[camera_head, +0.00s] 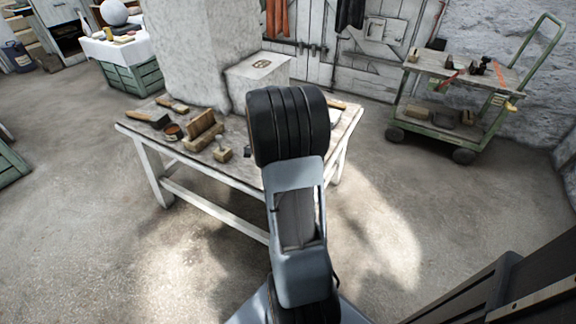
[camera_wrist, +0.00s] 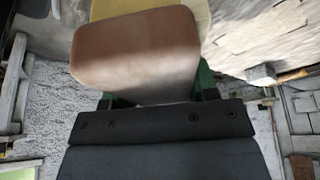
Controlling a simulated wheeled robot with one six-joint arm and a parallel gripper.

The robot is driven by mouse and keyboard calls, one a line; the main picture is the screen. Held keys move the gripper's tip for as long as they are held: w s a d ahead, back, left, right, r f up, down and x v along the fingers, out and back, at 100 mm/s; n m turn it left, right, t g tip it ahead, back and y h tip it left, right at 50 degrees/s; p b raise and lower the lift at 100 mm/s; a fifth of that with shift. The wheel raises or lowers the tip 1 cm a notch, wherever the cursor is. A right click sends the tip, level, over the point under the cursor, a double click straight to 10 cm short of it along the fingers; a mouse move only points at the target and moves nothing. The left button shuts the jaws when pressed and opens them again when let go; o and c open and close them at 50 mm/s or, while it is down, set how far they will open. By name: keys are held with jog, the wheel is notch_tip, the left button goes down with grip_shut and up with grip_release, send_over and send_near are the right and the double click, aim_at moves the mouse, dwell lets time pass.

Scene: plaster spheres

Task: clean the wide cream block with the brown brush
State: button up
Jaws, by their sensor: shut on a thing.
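My gripper (camera_wrist: 156,92) shows in the wrist view, with a green finger on each side. It is shut on the brown brush (camera_wrist: 138,45), whose smooth brown body fills the upper middle. A yellowish-cream part shows behind it at the top edge; I cannot tell whether it belongs to the brush. In the head view, a wide cream block (camera_head: 240,90) stands upright at the back of the table, with a brown mark on its top. My arm covers part of the table there and hides the gripper and brush.
A pale pillar rises behind. A green trolley (camera_head: 440,115) stands right. The floor in front is clear.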

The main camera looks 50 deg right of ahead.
jog(key=shift+s+d+b, duration=0.15)
jog(key=shift+s+d, duration=0.35)
jog(key=shift+d, duration=0.3)
jog(key=shift+s+d+b, duration=0.15)
jog(key=shift+s+d, duration=0.35)
jog(key=shift+d, duration=0.3)
jog(key=shift+w+a+b, duration=0.3)
jog(key=shift+w+a, duration=0.3)
jog(key=shift+a, duration=0.35)
jog(key=shift+w+a+b, duration=0.25)
jog(key=shift+w+a, duration=0.3)
jog(key=shift+a, duration=0.35)
jog(key=shift+s+d+r+p, duration=0.3)
jog(key=shift+d+r, duration=0.1)
jog(key=shift+d, duration=0.1)
jog(key=shift+s+d+r+p, duration=0.15)
jog(key=shift+s+d+r, duration=0.2)
jog(key=shift+d, duration=0.1)
jog(key=shift+w, duration=0.1)
jog(key=shift+f+b, duration=0.8)
jog(key=shift+b, duration=0.15)
jog(key=shift+d+r, duration=0.1)
jog(key=shift+s+d, duration=0.6)
jog(key=shift+d, duration=0.25)
